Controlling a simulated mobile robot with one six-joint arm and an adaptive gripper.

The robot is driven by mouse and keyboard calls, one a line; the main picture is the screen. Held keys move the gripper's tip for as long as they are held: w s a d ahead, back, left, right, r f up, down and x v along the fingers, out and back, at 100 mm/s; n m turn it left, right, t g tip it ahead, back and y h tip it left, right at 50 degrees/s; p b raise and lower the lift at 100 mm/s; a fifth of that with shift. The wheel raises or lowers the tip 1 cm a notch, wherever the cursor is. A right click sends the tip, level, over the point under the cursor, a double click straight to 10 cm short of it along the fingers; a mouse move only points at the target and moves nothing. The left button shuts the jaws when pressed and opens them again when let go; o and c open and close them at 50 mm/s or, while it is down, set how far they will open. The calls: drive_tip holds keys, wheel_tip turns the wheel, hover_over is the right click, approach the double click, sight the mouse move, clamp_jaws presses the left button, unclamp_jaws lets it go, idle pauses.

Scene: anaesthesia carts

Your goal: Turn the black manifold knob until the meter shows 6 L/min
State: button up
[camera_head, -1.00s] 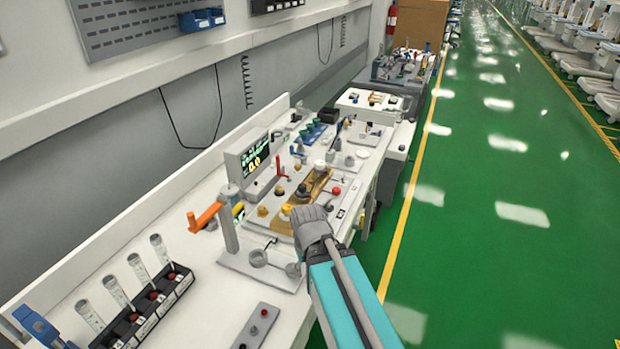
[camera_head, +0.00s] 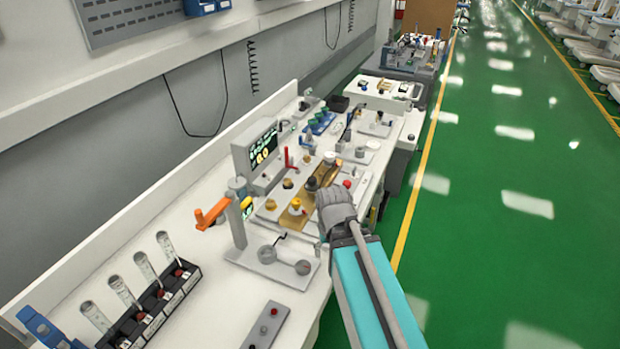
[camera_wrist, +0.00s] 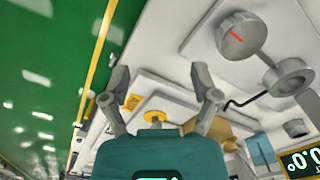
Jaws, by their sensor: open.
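The black manifold knob (camera_head: 312,184) stands on a gold manifold (camera_head: 328,172) on the bench, just left of my gripper in the head view. My gripper (camera_wrist: 161,82) is open and empty in the wrist view, its two fingers spread apart. In the head view its grey body hides its fingertips and part of the manifold panel. The meter (camera_head: 262,146) has a lit screen behind the manifold. Its large digits look like 0.0, but are small and hard to read; part of the screen (camera_wrist: 302,160) shows at the wrist view's lower right corner. I cannot make out the black knob in the wrist view.
A yellow-topped knob (camera_head: 295,204) stands near the black one. A tube rack (camera_head: 160,302) is at front left. Green floor (camera_head: 480,220) lies open on the right.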

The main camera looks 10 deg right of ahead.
sight(311, 178)
drive_tip(key=w+r+m+p, duration=0.6)
drive_tip(key=w+r+p, duration=0.2)
drive_tip(key=w, duration=0.6)
drive_tip(key=w+r+m+p, duration=0.7)
drive_tip(key=w+r+p, duration=0.1)
drive_tip(key=w, duration=0.6)
drive_tip(key=shift+w+d+r+m, duration=0.2)
drive_tip(key=shift+d+r+m, duration=0.1)
drive_tip(key=shift+d+r, duration=0.05)
drive_tip(key=shift+f, duration=0.15)
wheel_tip(311, 178, down, 14)
drive_tip(key=b, duration=1.3)
drive_tip(key=shift+r, duration=0.25)
clamp_jaws()
drive_tip(key=shift+a, duration=0.15)
